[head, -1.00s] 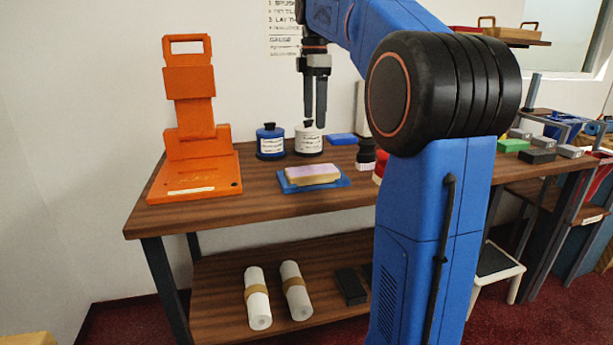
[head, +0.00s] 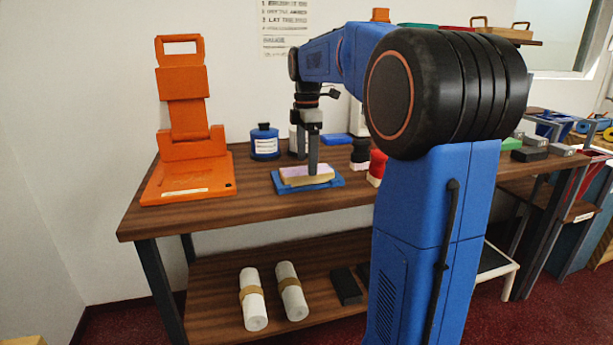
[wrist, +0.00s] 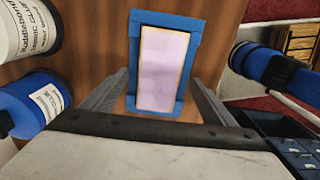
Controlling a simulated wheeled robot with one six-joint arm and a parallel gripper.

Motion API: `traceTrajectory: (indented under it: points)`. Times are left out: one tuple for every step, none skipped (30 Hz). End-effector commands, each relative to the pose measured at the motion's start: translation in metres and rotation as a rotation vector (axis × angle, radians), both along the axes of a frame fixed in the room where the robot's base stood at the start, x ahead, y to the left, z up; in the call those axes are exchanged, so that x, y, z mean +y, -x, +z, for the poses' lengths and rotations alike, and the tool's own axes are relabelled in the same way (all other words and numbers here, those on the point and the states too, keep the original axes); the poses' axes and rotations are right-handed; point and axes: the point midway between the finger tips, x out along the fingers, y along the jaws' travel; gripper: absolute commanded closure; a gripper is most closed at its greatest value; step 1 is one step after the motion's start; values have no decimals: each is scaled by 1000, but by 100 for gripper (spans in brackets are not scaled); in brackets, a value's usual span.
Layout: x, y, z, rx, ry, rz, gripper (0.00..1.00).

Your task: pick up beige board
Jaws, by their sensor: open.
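The beige board (head: 317,177) is a flat slab with a pale lilac top. It lies on a blue tray (head: 339,181) on the wooden counter. In the wrist view the board (wrist: 162,72) shows its lilac top with a thin beige edge, inside the blue tray (wrist: 170,19). My gripper (head: 306,172) points down over the board, its fingertips close above it or beside it; I cannot tell if they touch. In the wrist view my gripper (wrist: 161,78) is open, one finger on each side of the board, and nothing is held.
An orange stand (head: 185,128) is at the left. Dark and red bottles (head: 376,166) stand to the right. The counter front (head: 260,210) is clear.

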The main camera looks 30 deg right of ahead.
Motion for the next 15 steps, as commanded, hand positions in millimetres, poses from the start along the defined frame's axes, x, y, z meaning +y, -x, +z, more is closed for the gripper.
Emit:
traceTrajectory:
  points:
    - [1,-1,-8,3,-1,0,20]
    - [1,-1,-12,3,-1,0,20]
    - [1,-1,-17,2,-1,0,20]
    - [0,-1,-20,2,-1,0,20]
    - [1,-1,-23,2,-1,0,20]
    - [1,-1,-26,2,-1,0,20]
    - [1,-1,-28,1,0,0,20]
    - [0,-1,-29,1,0,0,20]
    - [0,-1,-30,0,0,0,20]
    - [0,-1,-30,0,0,0,20]
    - [0,-1,-30,0,0,0,20]
    - [0,-1,-30,0,0,0,20]
    - [0,-1,-30,0,0,0,20]
    - [0,-1,-30,0,0,0,20]
    - [0,-1,-30,0,0,0,20]
